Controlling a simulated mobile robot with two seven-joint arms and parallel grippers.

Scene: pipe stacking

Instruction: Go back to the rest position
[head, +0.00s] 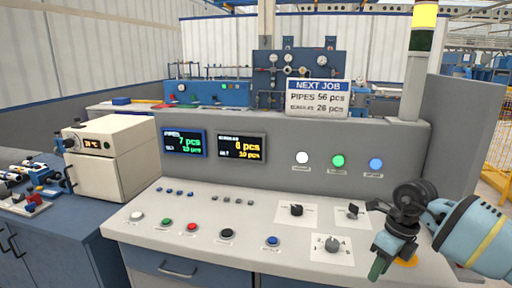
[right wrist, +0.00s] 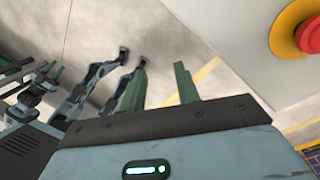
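My right gripper (head: 378,268) is in the head view at the lower right, over the front right corner of the control console (head: 180,255). It points down and holds nothing that I can see. In the right wrist view its two green fingers (right wrist: 162,85) stand apart with empty space between them. My left gripper is not in the head view. Green and dark parts at the left edge of the right wrist view may belong to it, but I cannot be sure.
A red stop button (right wrist: 310,35) on a yellow base is close to the right gripper. A rotary knob (head: 332,244) sits left of it. Displays (head: 241,147) and a white oven-like box (head: 110,155) stand further left. A lamp post (head: 418,60) rises behind.

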